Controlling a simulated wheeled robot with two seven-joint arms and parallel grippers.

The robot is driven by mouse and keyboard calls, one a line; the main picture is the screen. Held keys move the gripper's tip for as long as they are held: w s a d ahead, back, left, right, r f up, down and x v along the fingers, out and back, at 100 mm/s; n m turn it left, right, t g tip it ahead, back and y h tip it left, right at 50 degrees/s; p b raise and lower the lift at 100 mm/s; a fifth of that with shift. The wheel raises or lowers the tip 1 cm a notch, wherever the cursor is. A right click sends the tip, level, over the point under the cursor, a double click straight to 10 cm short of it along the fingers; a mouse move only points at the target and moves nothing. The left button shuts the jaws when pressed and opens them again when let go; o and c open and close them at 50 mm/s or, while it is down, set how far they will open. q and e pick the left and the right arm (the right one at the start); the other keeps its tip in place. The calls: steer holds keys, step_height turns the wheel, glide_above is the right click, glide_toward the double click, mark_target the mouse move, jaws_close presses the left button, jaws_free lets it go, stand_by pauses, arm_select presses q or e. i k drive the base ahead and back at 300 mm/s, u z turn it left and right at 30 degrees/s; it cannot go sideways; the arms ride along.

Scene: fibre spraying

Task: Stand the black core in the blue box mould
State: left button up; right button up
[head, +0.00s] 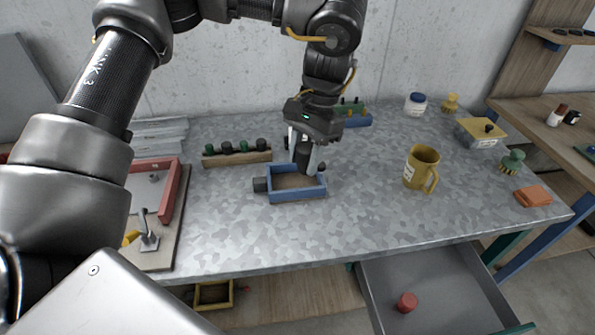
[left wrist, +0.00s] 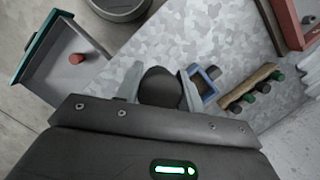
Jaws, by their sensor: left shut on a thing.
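The blue box mould (head: 284,196) is an open rectangular frame with a brown inside, on the grey patterned table. My left gripper (head: 303,165) points down over the mould's back right part. It is shut on the black core (head: 303,153), a dark cylinder between its fingers. The core looks upright; its lower end is near the mould's back wall, and I cannot tell whether it touches. In the left wrist view the core (left wrist: 160,86) sits between the fingers, and the blue mould (left wrist: 210,76) shows just right of them. My right gripper is out of view.
A wooden rack (head: 237,158) with green and black pegs stands behind the mould to the left. A yellow mug (head: 421,167) is to the right. A red-framed tray (head: 172,190) is left. An open drawer (head: 440,290) juts out in front.

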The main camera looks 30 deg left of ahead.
mark_target(305, 183)
steer(key=z, duration=2.6)
steer(key=k, duration=1.3)
steer(key=u, duration=1)
